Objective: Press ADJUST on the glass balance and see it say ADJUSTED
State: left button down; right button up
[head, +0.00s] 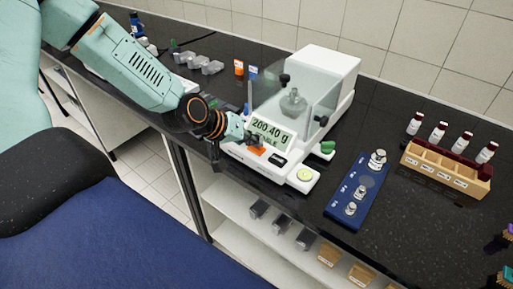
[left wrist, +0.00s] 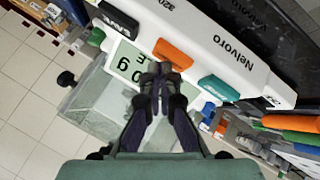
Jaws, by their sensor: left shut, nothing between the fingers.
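The glass balance (head: 312,68) stands on the dark bench, with a metal weight (head: 292,104) inside its clear chamber. Its display (head: 271,130) reads 200.40 g; a smaller line below is partly hidden by my gripper. My left gripper (head: 250,141) is shut and empty, its fingertips at the front panel beside the display. The left wrist view shows the shut fingertips (left wrist: 158,72) close to an orange button (left wrist: 172,53), between the display (left wrist: 126,65) and a teal button (left wrist: 218,88). A black button (left wrist: 118,18) is farther off. I cannot tell whether the fingertips touch. My right gripper is out of view.
A blue weight tray (head: 347,207) holding metal weights lies right of the balance. A wooden rack (head: 440,174) and several red-capped vials (head: 438,132) stand farther right. Shelves (head: 275,244) lie below the bench edge.

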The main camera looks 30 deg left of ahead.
aim_at(254, 149)
pick_arm(q)
jog(key=shift+f+b, duration=0.35)
jog(key=shift+f, duration=0.05)
jog(key=shift+r, duration=0.1)
dwell(0.5)
jog(key=shift+r+p, duration=0.85)
jog(key=shift+p, duration=0.1)
notch_tip(254, 149, up, 5)
jog(key=p, duration=0.5)
jog(key=shift+r, duration=0.1)
dwell(0.4)
